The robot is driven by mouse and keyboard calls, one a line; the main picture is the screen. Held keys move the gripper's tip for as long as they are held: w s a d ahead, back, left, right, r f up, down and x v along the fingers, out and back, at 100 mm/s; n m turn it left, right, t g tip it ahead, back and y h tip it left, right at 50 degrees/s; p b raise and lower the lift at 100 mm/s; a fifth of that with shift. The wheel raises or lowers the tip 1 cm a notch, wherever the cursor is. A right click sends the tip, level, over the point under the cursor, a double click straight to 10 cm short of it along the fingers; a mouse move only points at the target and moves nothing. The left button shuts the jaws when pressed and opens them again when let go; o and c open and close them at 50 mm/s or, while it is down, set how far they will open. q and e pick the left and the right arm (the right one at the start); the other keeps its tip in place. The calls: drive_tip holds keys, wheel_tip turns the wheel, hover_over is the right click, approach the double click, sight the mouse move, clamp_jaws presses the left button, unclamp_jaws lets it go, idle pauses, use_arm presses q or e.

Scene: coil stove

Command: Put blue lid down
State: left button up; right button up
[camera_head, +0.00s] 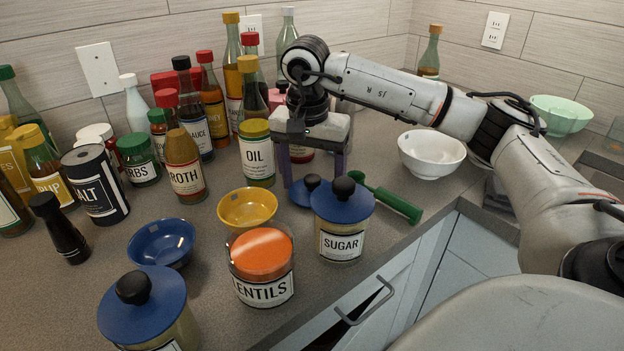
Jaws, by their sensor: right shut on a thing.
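My right gripper (314,178) points down over the counter behind the sugar jar and is shut on a blue lid (300,195). The lid lies level, with its black knob (312,182) up. The sugar jar partly hides it, and I cannot tell whether it touches the counter. The lentils jar (262,289) stands in front with orange contents showing and no blue lid on it. The sugar jar (341,244) has its own blue lid with a black knob on top. My left gripper is not in view.
A yellow bowl (247,208) and a blue bowl (161,243) stand left of the gripper. Several bottles and jars crowd the back left, with the oil jar (257,160) close by. A green-handled utensil (390,203) and a white bowl (432,152) are to the right.

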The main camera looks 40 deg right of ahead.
drive_tip(key=shift+f, duration=0.1)
drive_tip(key=o, duration=1.1)
drive_tip(key=shift+c, duration=0.2)
